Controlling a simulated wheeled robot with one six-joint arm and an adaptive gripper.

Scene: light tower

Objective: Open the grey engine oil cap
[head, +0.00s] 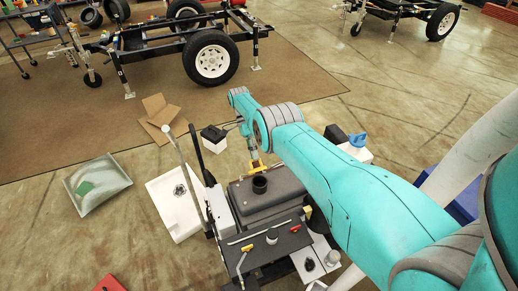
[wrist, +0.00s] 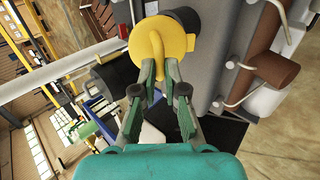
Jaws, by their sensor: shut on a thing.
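In the wrist view my gripper (wrist: 160,70) is shut on a round yellow cap (wrist: 160,32), with its fingertips at the cap's raised curved grip. In the head view the yellow cap (head: 257,168) shows small at the end of my arm, beside the dark grey tank (head: 285,184). A dark round neck or cap (head: 260,184) stands on the tank's top. A small light grey round cap (head: 272,238) sits on the black panel (head: 290,244) in front. I cannot tell for sure which round part is the grey engine oil cap. My gripper's fingers are hard to see in the head view.
An open cardboard box (head: 160,117) is on the floor behind. A long lever (head: 197,155) stands up at the machine's left. A trailer frame (head: 170,38) is farther back.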

